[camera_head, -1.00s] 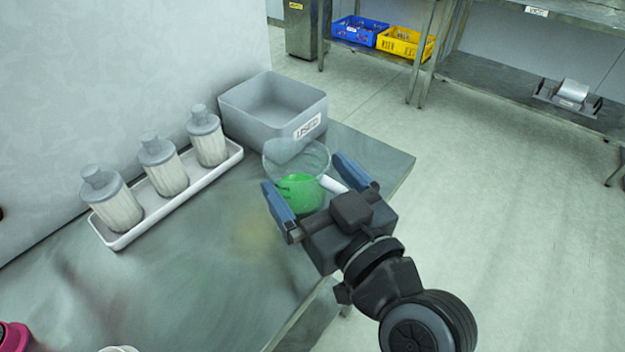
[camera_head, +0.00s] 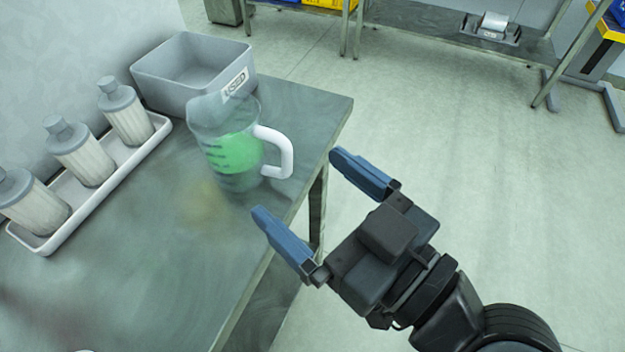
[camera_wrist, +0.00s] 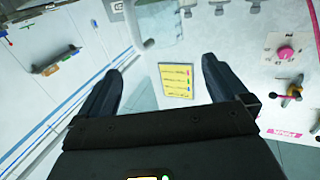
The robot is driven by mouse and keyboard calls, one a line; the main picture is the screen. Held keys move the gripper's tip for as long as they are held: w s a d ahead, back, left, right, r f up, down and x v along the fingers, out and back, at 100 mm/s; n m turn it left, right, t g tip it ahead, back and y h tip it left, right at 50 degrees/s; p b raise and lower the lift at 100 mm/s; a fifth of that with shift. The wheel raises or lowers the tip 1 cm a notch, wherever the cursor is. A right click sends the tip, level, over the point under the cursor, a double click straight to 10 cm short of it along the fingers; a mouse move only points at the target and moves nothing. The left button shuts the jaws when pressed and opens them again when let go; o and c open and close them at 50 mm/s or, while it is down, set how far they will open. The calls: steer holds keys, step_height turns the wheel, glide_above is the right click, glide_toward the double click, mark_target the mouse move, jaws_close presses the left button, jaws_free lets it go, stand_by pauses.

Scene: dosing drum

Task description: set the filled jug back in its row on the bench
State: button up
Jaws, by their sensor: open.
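The clear jug (camera_head: 227,150) with green liquid in it stands upright on the grey bench (camera_head: 160,240), near the bench's right edge. Its white handle (camera_head: 285,152) points right, toward my gripper. My gripper (camera_head: 302,200) is open and empty, to the right of the jug and apart from it, with its blue fingers spread. In the wrist view my gripper (camera_wrist: 163,85) also shows with nothing between its fingers. A pale clear shape at the top of that view may be the jug; I cannot tell for sure.
A grey bin (camera_head: 178,92) marked USED stands behind the jug. A white tray (camera_head: 150,147) with several grey-capped bottles lies to the left along the wall. The bench front is clear. A metal shelf (camera_head: 430,22) stands across the open floor.

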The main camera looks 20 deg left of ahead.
steer(key=shift+d, duration=0.15)
steer(key=s+d+f+m+t+h, duration=0.3)
steer(key=d+f+m+h, duration=0.25)
steer(key=d, duration=0.45)
steer(key=s+d+f+m+t+h, duration=0.25)
steer(key=d+f+m+h, duration=0.2)
steer(key=d+f, duration=0.35)
steer(key=s+d+r+m+h, duration=0.1)
steer(key=s+d+h, duration=0.2)
steer(key=s+d, duration=0.2)
steer(key=s+d+r+m+t+h, duration=0.1)
steer(key=s+d, duration=0.4)
steer(key=s, duration=0.6)
steer(key=shift+d+r+m+h, duration=0.25)
steer(key=shift+r+m+h, duration=0.15)
steer(key=shift+r+h, duration=0.5)
steer(key=shift+f+t, duration=0.1)
steer(key=shift+t, duration=0.15)
steer(key=shift+r+p, duration=1.15)
steer(key=shift+p, duration=0.15)
